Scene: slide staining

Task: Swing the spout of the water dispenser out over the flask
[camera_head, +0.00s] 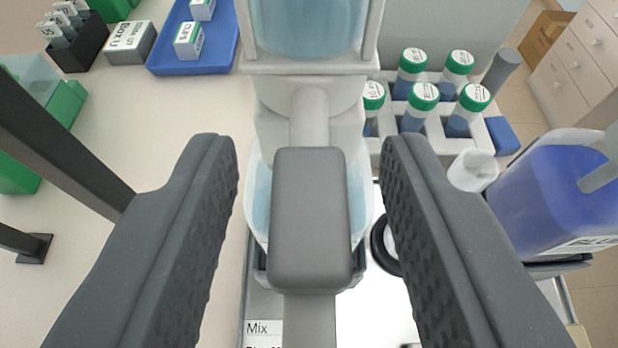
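The water dispenser (308,67) stands at the top centre, with light blue water in its tank. Its pale grey spout (309,118) runs from below the tank toward me. A dark grey block (310,215) sits on the spout. My gripper (308,160) is open, one finger on each side of the block, with a visible gap at both sides. Below and behind the block is a clear, rounded vessel with light blue content (259,200). It is mostly hidden, and I cannot tell whether it is the flask.
A rack (435,128) of green-capped tubes stands at the upper right. A bottle of blue liquid (550,195) is at the right. A blue tray (222,52) with small boxes lies at the upper left. A dark post (62,140) crosses the left side. A bright plate lies below.

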